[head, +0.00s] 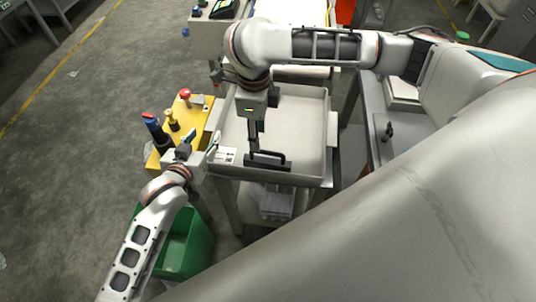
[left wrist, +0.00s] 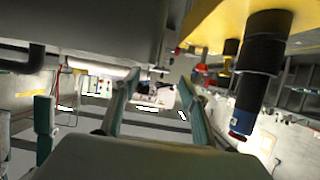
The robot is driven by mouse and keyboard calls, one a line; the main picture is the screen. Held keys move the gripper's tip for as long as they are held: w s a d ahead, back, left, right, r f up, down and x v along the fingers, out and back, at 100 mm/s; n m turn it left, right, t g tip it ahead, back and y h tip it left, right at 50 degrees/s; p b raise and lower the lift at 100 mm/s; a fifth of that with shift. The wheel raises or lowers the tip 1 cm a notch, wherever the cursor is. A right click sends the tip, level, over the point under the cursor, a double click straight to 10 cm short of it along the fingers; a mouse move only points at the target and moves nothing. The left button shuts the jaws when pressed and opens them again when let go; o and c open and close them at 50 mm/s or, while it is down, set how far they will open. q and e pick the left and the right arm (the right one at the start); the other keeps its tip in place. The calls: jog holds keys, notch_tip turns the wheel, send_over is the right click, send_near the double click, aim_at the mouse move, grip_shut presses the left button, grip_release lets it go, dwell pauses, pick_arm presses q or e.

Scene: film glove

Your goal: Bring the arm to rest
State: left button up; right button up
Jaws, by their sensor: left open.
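My left gripper (head: 202,141) is at the end of the arm from the lower left. It is beside the left wall of the grey tray (head: 304,100), by the yellow stand (head: 197,116). In the left wrist view its two fingers (left wrist: 155,100) stand apart with nothing held between them. My right arm reaches in from the right over the tray. Its gripper (head: 253,132) points down close to a black handle (head: 268,161) at the tray's front; I cannot tell whether they touch or whether the jaws are open.
A black cylinder with a blue end (head: 154,130) stands on the yellow stand; it also shows close by in the left wrist view (left wrist: 262,60). A red knob (head: 185,93) is there too. A green bin (head: 187,243) stands below my left arm. Open floor lies left.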

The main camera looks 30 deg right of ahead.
pick_arm(q)
jog(key=v, duration=0.7)
jog(key=shift+s+a+r, duration=0.1)
